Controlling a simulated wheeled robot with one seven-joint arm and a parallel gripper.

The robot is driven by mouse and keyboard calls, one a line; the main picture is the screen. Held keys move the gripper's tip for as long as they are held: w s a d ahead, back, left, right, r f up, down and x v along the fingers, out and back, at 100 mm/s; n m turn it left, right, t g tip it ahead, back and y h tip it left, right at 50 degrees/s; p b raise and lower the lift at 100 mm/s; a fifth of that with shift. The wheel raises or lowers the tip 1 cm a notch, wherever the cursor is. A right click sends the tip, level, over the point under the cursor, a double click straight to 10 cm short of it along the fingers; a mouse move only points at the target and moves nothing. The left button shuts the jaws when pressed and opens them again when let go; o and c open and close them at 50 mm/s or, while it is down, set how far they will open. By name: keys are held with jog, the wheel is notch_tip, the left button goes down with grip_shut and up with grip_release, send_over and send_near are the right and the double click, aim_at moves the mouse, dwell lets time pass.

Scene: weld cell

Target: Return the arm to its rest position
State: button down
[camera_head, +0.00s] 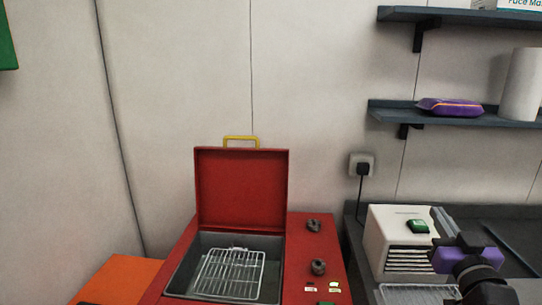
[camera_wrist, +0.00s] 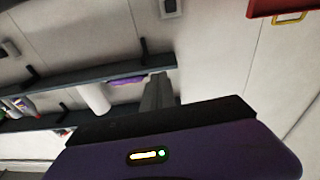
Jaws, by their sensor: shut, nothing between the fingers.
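My gripper (camera_head: 437,211) is at the lower right in the head view, in front of the dark worktop and beside the white slatted unit. Its fingers are shut and empty. In the wrist view my gripper (camera_wrist: 158,88) also shows, with its grey fingers together above the purple wrist housing. The wrist view is turned, with the wall, shelves and socket at odd angles. Part of my arm is cut off by the lower edge of the head view.
A red box (camera_head: 240,190) stands with its lid open and a wire rack (camera_head: 232,272) inside. A white slatted unit (camera_head: 398,246) carries a small green item (camera_head: 417,227). Wall shelves (camera_head: 445,113) hold a purple packet (camera_head: 449,107) and a white roll (camera_head: 522,84). A socket (camera_head: 362,164) is on the wall.

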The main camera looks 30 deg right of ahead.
jog(key=s+a+f+m, duration=0.1)
jog(key=s+a+f, duration=0.1)
jog(key=a+f, duration=0.3)
jog(key=s+a+f, duration=0.2)
jog(key=a, duration=0.5)
jog(key=s+a+f+n+y, duration=0.3)
jog(key=s+a+f+y, duration=0.2)
jog(key=s+a, duration=0.6)
jog(key=s+a+f+n+g+y, duration=0.1)
jog(key=s+a+f+n+y, duration=0.3)
jog(key=s+a, duration=0.7)
notch_tip(320, 180, down, 4)
jog(key=shift+s+a+r+y, duration=0.1)
jog(key=shift+s+a+y, duration=0.1)
jog(key=shift+a+y, duration=0.7)
